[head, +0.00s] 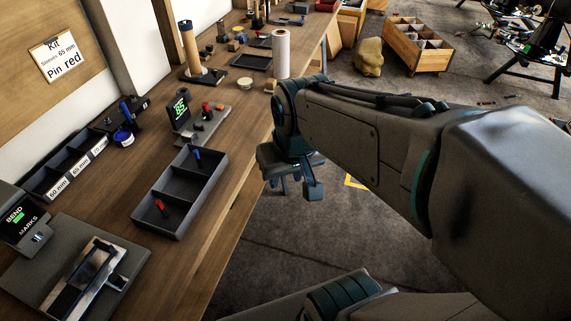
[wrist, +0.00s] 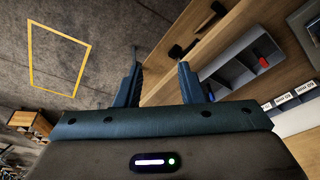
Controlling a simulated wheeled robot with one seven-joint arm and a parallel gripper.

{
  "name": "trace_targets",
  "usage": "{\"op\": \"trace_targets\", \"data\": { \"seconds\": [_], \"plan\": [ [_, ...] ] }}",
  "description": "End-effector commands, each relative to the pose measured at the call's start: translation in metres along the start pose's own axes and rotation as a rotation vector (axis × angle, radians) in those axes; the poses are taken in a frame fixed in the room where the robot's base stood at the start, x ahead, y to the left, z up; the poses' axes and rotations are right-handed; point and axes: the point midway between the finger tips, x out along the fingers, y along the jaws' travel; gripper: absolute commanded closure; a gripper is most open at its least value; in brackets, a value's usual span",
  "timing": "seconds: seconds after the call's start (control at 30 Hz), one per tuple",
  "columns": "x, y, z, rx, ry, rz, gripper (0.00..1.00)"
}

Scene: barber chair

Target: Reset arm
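My arm reaches across the right side of the head view. My gripper (head: 298,190) hangs beyond the bench's right edge, over the floor, clear of the bench. In the wrist view my gripper (wrist: 158,72) has its two teal fingers apart, with nothing visible between them. A dark divided tray (head: 180,205) lies on the wooden bench (head: 225,190), left of my gripper. A red piece (head: 161,206) lies in its near compartment and a blue piece (head: 197,155) in its far one.
A bend-marks device (head: 20,220) and a metal fixture (head: 85,280) stand at the near left. A device with a green display (head: 180,112) is behind the tray. A wooden crate (head: 417,45) stands on the floor. A yellow outline (wrist: 32,55) marks open floor.

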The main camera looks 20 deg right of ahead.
Motion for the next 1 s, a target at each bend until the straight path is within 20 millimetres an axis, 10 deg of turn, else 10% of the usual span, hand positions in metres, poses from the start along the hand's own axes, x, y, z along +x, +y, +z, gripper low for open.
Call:
{"op": "trace_targets", "data": {
  "seconds": [0.2, 1.0],
  "plan": [
    [-0.003, 0.006, 0.028, 0.020, -0.010, 0.023, 0.65],
    [-0.003, 0.006, 0.028, 0.020, -0.011, 0.023, 0.65]
  ]
}}
